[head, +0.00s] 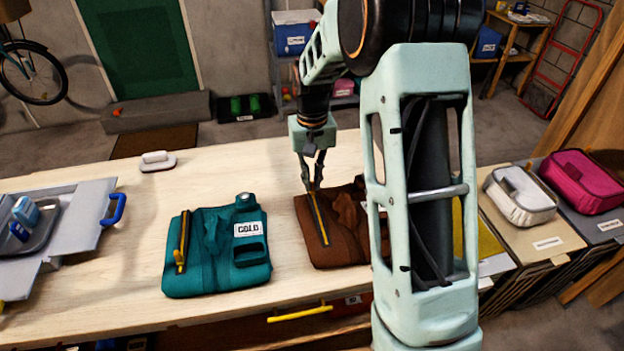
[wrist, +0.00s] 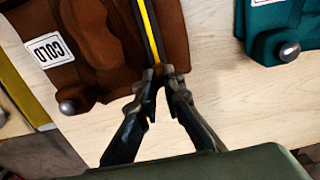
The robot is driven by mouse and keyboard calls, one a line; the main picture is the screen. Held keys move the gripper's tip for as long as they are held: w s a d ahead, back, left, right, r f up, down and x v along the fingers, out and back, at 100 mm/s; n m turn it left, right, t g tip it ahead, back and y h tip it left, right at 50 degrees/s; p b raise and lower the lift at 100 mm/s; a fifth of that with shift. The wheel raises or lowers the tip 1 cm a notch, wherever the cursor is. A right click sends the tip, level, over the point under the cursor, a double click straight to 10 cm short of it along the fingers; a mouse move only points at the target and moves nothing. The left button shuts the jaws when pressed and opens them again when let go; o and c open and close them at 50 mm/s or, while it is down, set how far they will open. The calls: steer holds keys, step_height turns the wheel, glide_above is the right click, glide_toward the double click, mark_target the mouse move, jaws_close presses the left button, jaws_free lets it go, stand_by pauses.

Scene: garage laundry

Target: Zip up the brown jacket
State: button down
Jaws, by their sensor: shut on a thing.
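The brown jacket (head: 348,246) lies flat on the pale wooden table, partly hidden behind my arm in the head view. A yellow zip line between dark strips (head: 317,218) runs along its left side. My gripper (head: 314,188) is at the far end of this line. In the wrist view the jacket (wrist: 95,45) appears upside down with a COLD label, and my gripper (wrist: 160,74) is shut at the jacket's edge, where the yellow line ends.
A teal jacket (head: 215,270) with a COLD label lies to the left. A grey tray (head: 40,235) stands at the far left, and a white-handled brush-like thing (head: 157,162) lies behind. Bins with a white pouch (head: 520,195) and a pink pouch (head: 582,181) stand right. The table (head: 110,270) is clear between tray and teal jacket.

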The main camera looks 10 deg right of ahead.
mark_target(312, 183)
steer(key=c, duration=2)
jaws_free()
steer(key=shift+s, duration=0.1)
steer(key=shift+c, duration=0.2)
step_height(312, 183, up, 12)
steer(key=shift+r, duration=0.1)
